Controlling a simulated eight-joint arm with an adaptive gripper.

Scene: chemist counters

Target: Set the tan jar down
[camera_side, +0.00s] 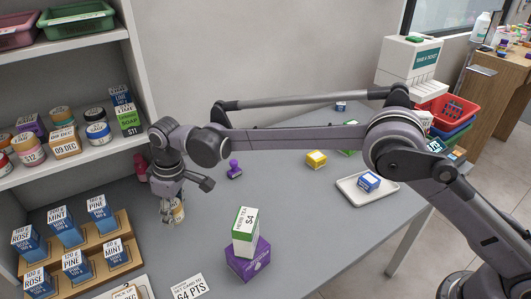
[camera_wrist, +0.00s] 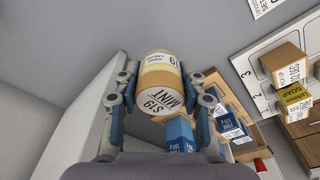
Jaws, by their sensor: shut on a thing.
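The tan jar (camera_wrist: 160,72) is between the fingers of my gripper (camera_wrist: 158,84) in the wrist view. Its white end reads "MINT" and "S19", and a tan band and printed label show on its side. In the side view the jar (camera_side: 179,212) is partly hidden by the fingers of my gripper (camera_side: 172,212), low over the grey counter (camera_side: 320,215). My gripper points down and is shut on the jar. I cannot tell whether the jar touches the counter.
A stepped wooden stand (camera_side: 92,262) with blue boxes is at front left. A green-and-white box (camera_side: 245,232) sits on a purple box (camera_side: 248,262) to the right. A purple stamp (camera_side: 234,169) stands behind. A shelf (camera_side: 85,155) with jars is at left. Mid-counter has free room.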

